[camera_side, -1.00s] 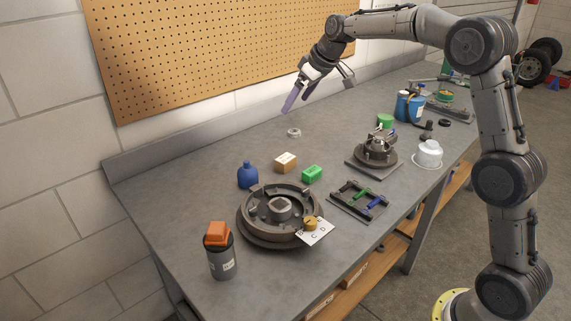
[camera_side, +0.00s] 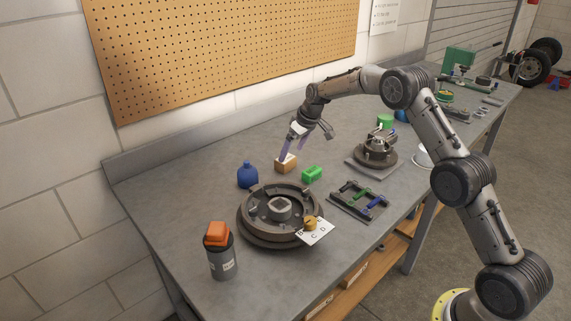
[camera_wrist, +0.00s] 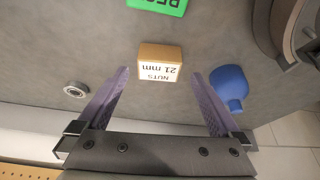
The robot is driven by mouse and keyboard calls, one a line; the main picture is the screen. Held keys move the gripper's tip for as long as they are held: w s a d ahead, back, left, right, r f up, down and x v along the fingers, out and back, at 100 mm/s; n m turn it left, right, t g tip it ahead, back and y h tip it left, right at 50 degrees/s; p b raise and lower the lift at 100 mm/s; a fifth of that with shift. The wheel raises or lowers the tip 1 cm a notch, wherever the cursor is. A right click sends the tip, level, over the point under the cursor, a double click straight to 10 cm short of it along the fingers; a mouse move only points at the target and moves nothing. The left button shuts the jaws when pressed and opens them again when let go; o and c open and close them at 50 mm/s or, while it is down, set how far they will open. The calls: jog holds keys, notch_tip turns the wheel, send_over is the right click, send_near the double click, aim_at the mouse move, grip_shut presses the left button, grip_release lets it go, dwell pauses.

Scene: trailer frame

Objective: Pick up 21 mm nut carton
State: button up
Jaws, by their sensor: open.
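The 21 mm nut carton (camera_side: 286,164) is a small tan box on the grey bench, between a blue bottle and a green box. In the wrist view the carton (camera_wrist: 158,66) shows its white label reading "NUTS 21 mm", upside down. My gripper (camera_side: 287,150) is above and just behind the carton in the side view. In the wrist view my gripper (camera_wrist: 160,75) has its two purple fingers spread wide, with the carton between and slightly beyond the tips. The fingers are open and empty.
The blue bottle (camera_wrist: 229,86) is close to the right finger and a metal ring (camera_wrist: 76,90) close to the left. The green box (camera_side: 312,174) lies beside the carton. A brake drum (camera_side: 281,215) stands in front. The pegboard wall (camera_side: 220,50) is behind.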

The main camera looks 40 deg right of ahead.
aim_at(288, 159)
jog(key=shift+x, duration=2.65)
jog(key=shift+c, duration=0.3)
jog(key=c, duration=1.2)
jog(key=shift+c, duration=1)
jog(key=shift+r, duration=0.1)
